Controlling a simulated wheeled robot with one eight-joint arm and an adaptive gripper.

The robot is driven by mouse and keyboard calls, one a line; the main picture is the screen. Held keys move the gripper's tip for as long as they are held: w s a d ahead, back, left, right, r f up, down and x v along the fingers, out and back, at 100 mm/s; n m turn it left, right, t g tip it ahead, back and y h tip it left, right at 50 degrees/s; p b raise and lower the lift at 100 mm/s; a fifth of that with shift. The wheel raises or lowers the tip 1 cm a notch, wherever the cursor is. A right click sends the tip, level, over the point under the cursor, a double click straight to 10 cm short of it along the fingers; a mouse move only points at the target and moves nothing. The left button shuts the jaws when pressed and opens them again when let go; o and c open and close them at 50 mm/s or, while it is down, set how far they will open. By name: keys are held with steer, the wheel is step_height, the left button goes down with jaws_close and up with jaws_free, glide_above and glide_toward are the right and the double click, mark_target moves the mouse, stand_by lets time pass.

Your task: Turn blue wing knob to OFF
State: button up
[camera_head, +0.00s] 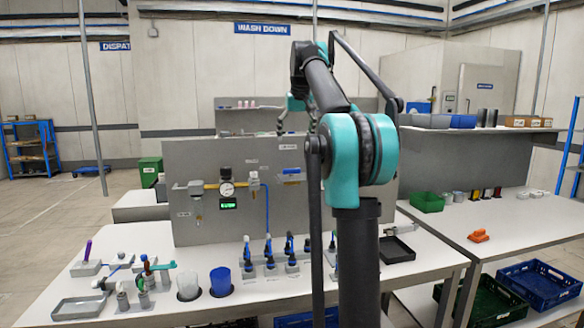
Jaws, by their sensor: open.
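A small blue bar-shaped part (291,171), likely the blue wing knob, sits on the upright grey panel (215,155), left of my arm's teal joint. It looks roughly level; its ON and OFF marks are too small to read. My gripper (297,123) shows small and partly hidden behind my arm, above the panel's top edge. Its dark fingers look spread apart and empty, clear of the blue part.
A round gauge (227,189), a green-lit display (229,205) and a yellow pipe line are on the panel's left. Several blue-and-black fittings (268,255) stand on the white bench below. Cups (221,281) and a grey tray (78,308) are at the left.

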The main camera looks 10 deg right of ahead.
mark_target(292, 173)
steer(key=x, duration=1.3)
steer(key=shift+w+f, duration=0.15)
steer(key=shift+f, duration=0.1)
steer(key=shift+c, duration=0.5)
steer(key=c, duration=1.1)
steer(key=shift+o, duration=0.2)
